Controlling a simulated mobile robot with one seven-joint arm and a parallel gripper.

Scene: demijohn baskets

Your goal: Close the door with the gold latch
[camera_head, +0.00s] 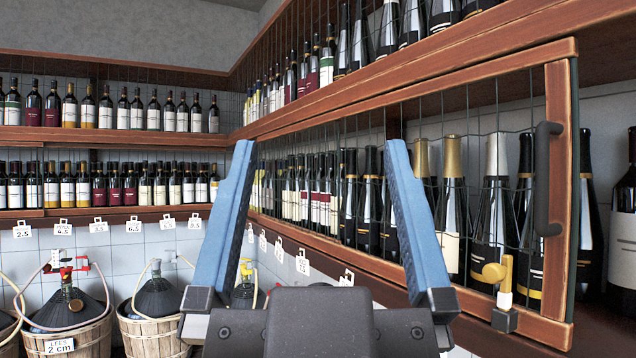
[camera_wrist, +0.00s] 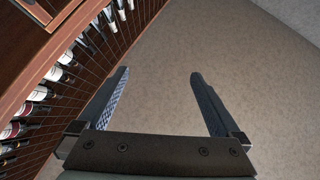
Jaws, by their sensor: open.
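A wood-framed wire mesh door (camera_head: 557,180) stands in front of the middle shelf on the right. Its upright black handle (camera_head: 543,178) is near its right edge. The gold latch (camera_head: 497,272) sits at the door's lower right corner, with a grey block below it. The door's right edge stands out from the shelf, and bottles behind and right of it are uncovered, so it looks ajar. My gripper (camera_head: 321,150) is open and empty, left of the handle and latch in the picture, apart from both. Its fingers (camera_wrist: 158,85) show in the wrist view, without the latch or handle.
Wine bottles (camera_head: 466,215) stand behind the mesh, and more fill the shelves on the back wall. A long wooden shelf rail (camera_head: 420,60) runs above the door. Demijohns in wicker baskets (camera_head: 155,325) stand low at left.

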